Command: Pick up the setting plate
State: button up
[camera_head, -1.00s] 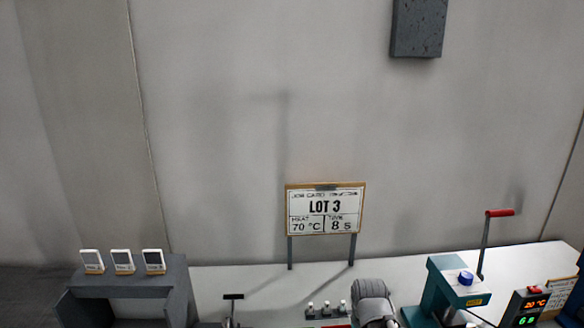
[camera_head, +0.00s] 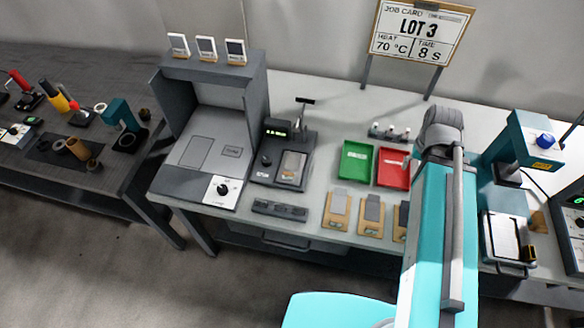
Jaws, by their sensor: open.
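I cannot tell for sure which thing is the setting plate. Several small grey plates on tan boards lie in a row at the table's front edge: a left one (camera_head: 338,203), a middle one (camera_head: 373,208) and a right one (camera_head: 403,214) partly hidden by my arm. Another light plate (camera_head: 504,238) with a dark frame sits below the teal press at right. My gripper is not in view; only my teal and grey arm shows.
A green tray (camera_head: 357,163) and a red tray (camera_head: 393,168) stand mid-table. A grey hooded station (camera_head: 208,140) stands at left, a teal press (camera_head: 522,150) at right. A dark bar (camera_head: 280,210) lies at the front. A LOT 3 job card (camera_head: 420,35) stands behind. A dark side table holds tools.

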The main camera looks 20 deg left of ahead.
aim_at(291, 170)
jog(key=z, duration=0.2)
jog(key=k, duration=0.9)
jog(key=u, duration=0.4)
